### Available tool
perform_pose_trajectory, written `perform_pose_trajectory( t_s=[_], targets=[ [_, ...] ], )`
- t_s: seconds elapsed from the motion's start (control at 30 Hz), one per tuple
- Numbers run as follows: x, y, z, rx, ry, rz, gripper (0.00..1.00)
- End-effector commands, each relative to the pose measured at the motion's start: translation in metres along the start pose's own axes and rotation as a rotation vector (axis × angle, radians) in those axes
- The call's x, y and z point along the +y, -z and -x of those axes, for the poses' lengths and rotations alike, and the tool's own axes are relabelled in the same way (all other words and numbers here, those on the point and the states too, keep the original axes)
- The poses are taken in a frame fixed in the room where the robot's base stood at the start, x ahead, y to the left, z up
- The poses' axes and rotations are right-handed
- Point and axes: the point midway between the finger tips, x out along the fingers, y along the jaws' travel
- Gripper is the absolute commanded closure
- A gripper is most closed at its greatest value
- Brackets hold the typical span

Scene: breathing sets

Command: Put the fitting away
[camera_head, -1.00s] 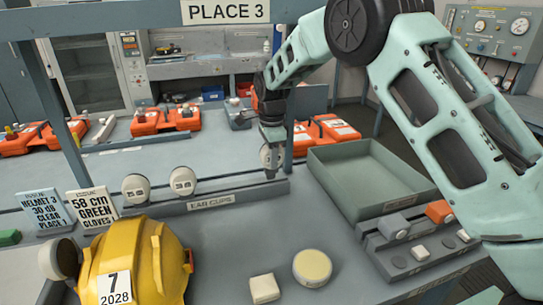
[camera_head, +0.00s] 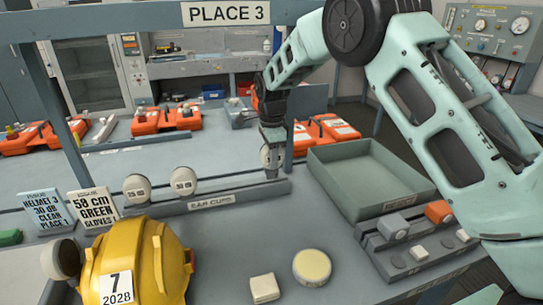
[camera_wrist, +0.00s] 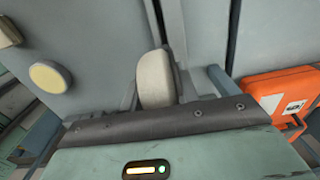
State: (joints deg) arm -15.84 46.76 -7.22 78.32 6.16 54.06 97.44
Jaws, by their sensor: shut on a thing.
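My gripper (camera_head: 272,158) is shut on a pale round ear cup (camera_head: 265,157) at the right end of the EAR CUPS rack (camera_head: 236,203). The held cup (camera_wrist: 155,78) also shows in the wrist view, upright at the jaws. Whether its lower edge rests in the rack is hidden. A left ear cup (camera_head: 136,188) and a middle ear cup (camera_head: 183,181) stand upright in the same rack. A yellow helmet (camera_head: 150,255) marked 7 2028 lies at the front left, with a pale cup (camera_head: 62,259) on its left side.
A green-grey tray (camera_head: 347,195) stands empty right of the rack. A grey holder (camera_head: 385,262) with small parts is at the front right. A square pale block (camera_head: 264,288) and a round cream disc (camera_head: 312,267) lie in front. Two cards (camera_head: 93,207) stand at the left.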

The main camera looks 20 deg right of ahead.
Motion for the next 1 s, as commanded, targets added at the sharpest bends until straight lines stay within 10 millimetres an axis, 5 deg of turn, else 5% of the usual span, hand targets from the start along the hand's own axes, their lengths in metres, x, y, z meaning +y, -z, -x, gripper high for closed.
perform_pose_trajectory(
  t_s=[1.0],
  targets=[
    [0.0,0.0,-0.01,0.001,-0.003,0.0,0.89]
  ],
)
